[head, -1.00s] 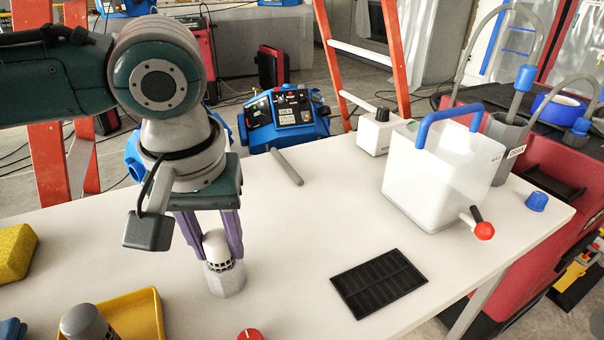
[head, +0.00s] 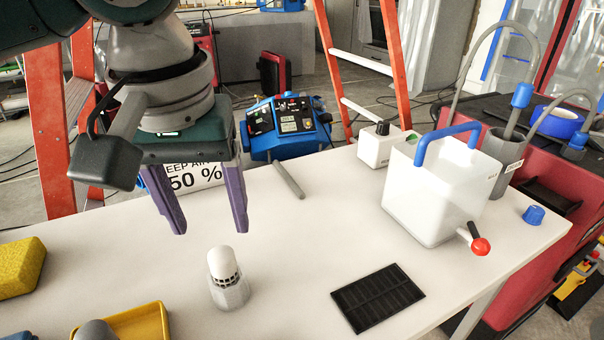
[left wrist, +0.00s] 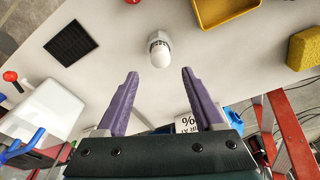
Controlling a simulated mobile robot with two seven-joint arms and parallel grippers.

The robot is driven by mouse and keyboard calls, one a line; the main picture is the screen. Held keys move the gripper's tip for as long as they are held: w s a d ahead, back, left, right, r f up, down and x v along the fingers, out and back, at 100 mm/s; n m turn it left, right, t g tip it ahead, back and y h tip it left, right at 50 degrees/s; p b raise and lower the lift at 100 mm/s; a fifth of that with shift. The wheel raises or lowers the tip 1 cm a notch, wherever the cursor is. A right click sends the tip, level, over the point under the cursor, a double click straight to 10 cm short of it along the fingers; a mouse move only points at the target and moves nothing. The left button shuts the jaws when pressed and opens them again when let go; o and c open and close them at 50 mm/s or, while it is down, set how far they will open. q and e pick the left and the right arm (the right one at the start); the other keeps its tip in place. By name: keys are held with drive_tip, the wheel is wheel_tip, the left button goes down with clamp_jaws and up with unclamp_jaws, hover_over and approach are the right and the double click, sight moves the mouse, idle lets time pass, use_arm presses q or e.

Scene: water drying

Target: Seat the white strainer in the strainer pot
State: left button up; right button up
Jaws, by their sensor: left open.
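The white strainer (head: 222,263) is a small domed piece with dark slots round its lower part. It stands upright in the top of the grey strainer pot (head: 229,294) on the white table; how deep it sits I cannot tell. My right gripper is not in view.
A yellow tray (head: 150,322) with a grey object and a yellow sponge (head: 18,268) lie at the left. A black mat (head: 378,297), a white canister (head: 440,195) with blue handle and a grey rod (head: 289,180) are on the table. The table's middle is clear.

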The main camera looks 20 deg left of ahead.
use_arm(q)
drive_tip(key=s+d+f+m+t+h, duration=0.1)
drive_tip(key=s+d+f+m+h, duration=0.15)
drive_tip(key=s+d+m, duration=0.6)
drive_tip(key=s+a+f+n+t+y, duration=0.1)
drive_tip(key=s+a+f, duration=0.1)
drive_tip(key=s+a, duration=0.4)
drive_tip(key=shift+s+f, duration=0.25)
drive_tip(key=shift+f, duration=0.15)
drive_tip(key=shift+y, duration=0.25)
